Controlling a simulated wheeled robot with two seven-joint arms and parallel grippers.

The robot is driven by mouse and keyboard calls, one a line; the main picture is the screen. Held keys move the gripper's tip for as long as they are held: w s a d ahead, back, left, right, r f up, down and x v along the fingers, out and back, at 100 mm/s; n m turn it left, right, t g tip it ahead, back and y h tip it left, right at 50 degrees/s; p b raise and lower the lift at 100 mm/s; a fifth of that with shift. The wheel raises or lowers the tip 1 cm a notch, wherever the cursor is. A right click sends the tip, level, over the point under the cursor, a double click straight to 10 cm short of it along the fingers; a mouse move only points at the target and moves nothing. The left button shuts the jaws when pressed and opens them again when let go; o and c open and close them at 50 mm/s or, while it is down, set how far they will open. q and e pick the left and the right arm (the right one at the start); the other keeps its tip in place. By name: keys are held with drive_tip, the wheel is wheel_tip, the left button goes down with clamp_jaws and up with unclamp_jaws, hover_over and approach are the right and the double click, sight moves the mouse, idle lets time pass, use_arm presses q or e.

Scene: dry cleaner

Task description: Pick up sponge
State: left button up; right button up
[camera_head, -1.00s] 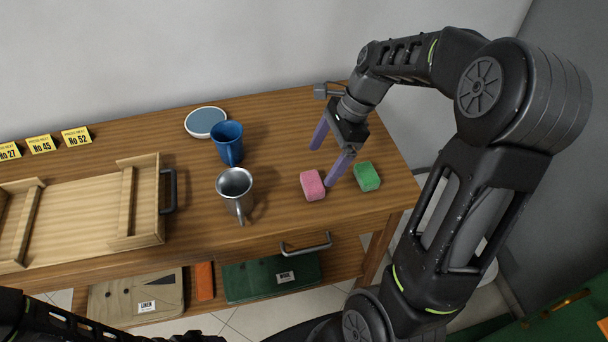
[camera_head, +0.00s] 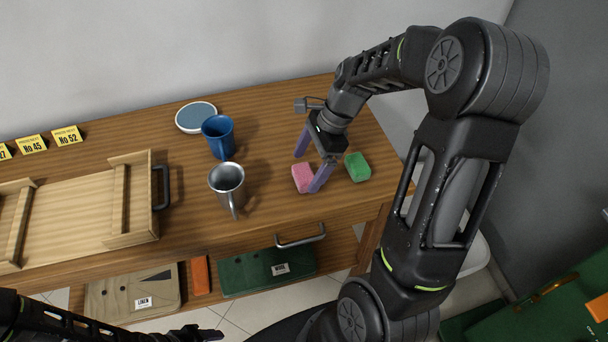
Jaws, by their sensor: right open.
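A pink sponge (camera_head: 302,177) lies on the wooden table (camera_head: 265,125) near its right end. A green sponge (camera_head: 357,167) lies just to its right. My right gripper (camera_head: 309,172) is open, with its two purple fingers apart. It is over the pink sponge, with one finger behind it and the nearer one at its right side, hiding part of it. I cannot tell whether the fingers touch it. My left arm (camera_head: 100,330) shows only at the bottom left edge; its jaw state is unclear.
A metal mug (camera_head: 228,179) and a blue cup (camera_head: 218,146) stand left of the pink sponge, with a round blue-grey dish (camera_head: 196,117) behind. A wooden tray (camera_head: 75,210) with a dark handle is at the left, near yellow number cards (camera_head: 67,136). Folded cloths lie on the shelf below.

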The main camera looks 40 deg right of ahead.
sight(304, 173)
drive_tip(key=shift+x, duration=1.5)
drive_tip(key=c, duration=1.4)
wheel_tip(304, 173, up, 10)
drive_tip(key=shift+r, duration=0.1)
